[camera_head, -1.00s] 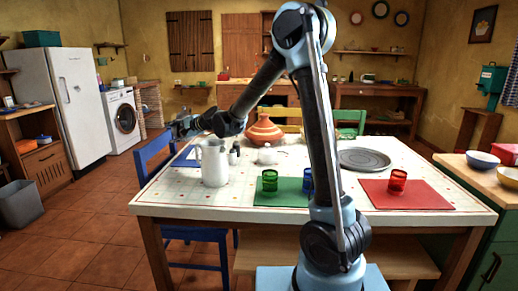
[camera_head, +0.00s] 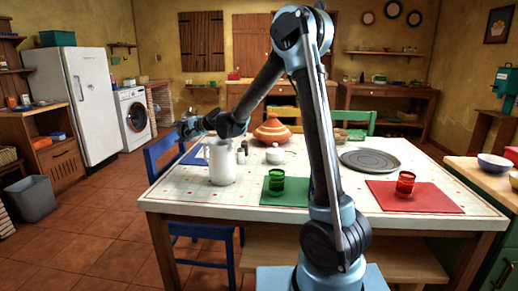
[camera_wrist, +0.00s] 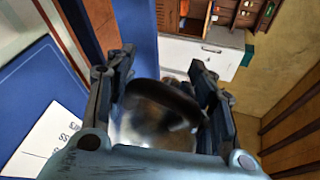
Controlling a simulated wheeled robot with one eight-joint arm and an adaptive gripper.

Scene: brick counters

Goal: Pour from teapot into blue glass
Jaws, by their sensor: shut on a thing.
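My gripper (camera_head: 188,126) is at the far left of the table in the head view, raised above the blue mat's area. In the wrist view its fingers (camera_wrist: 162,72) are on either side of a shiny grey rounded thing with a dark curved band (camera_wrist: 160,115), and are shut on it. I cannot tell whether this is the teapot. A small white lidded pot (camera_head: 275,155) stands on the table, right of a white pitcher (camera_head: 222,162). The blue glass is hidden behind my arm. A green glass (camera_head: 277,181) stands on a green mat (camera_head: 284,199).
A red glass (camera_head: 405,183) stands on a red mat (camera_head: 425,200) at right. A grey round tray (camera_head: 368,160) lies behind it. An orange-brown conical pot (camera_head: 271,131) stands at the back. A blue chair (camera_head: 166,160) is at the table's left edge (camera_head: 150,196).

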